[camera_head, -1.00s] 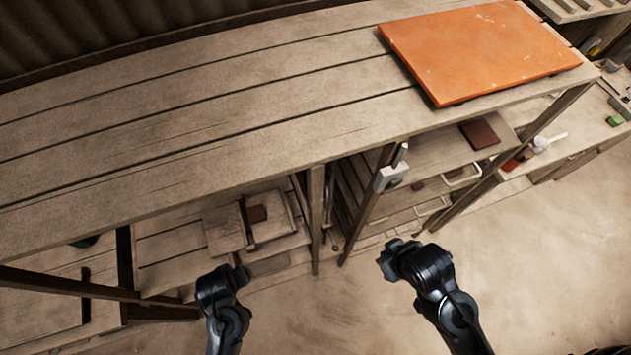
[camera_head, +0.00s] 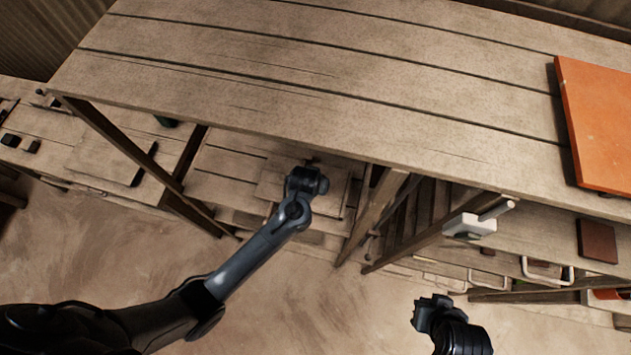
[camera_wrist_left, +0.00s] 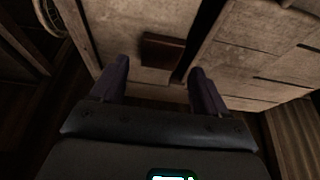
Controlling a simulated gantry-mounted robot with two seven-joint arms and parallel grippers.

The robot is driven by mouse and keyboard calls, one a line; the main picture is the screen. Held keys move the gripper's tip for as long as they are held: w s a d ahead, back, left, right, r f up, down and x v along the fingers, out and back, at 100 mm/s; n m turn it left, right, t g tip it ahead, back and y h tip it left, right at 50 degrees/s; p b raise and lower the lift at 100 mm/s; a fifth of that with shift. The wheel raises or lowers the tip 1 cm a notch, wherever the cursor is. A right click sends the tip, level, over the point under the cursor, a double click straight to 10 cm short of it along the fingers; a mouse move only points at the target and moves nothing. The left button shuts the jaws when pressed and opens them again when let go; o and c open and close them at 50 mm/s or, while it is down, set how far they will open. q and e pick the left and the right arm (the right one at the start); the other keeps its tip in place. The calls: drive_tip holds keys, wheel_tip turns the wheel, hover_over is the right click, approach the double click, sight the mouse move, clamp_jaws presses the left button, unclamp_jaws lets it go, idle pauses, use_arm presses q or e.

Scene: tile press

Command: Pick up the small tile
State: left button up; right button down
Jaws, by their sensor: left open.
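In the left wrist view a small dark brown tile (camera_wrist_left: 163,50) lies on a pale wooden surface, just beyond my fingertips. My left gripper (camera_wrist_left: 160,75) is open, with its two fingers spread apart and nothing between them; the tile is ahead of the gap. In the head view my left gripper (camera_head: 306,168) is over the low wooden shelf under the bench, and the small tile is hidden there behind my gripper. My right gripper (camera_head: 432,302) hangs in free space in front of the bench; its jaws are too small and dark to read.
The wooden bench top (camera_head: 300,65) overhangs the shelf. An orange slab (camera_head: 600,120) lies on it at the right. Another brown tile (camera_head: 597,241) lies on a right lower shelf. Wooden legs (camera_head: 365,215) and a white-grey fitting (camera_head: 470,227) stand right of my left gripper. The floor in front is clear.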

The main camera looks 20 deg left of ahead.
use_arm(q)
drive_tip(key=shift+x, duration=2.55)
drive_tip(key=shift+w+a+r, duration=0.1)
drive_tip(key=shift+w, duration=0.05)
drive_tip(key=c, duration=0.9)
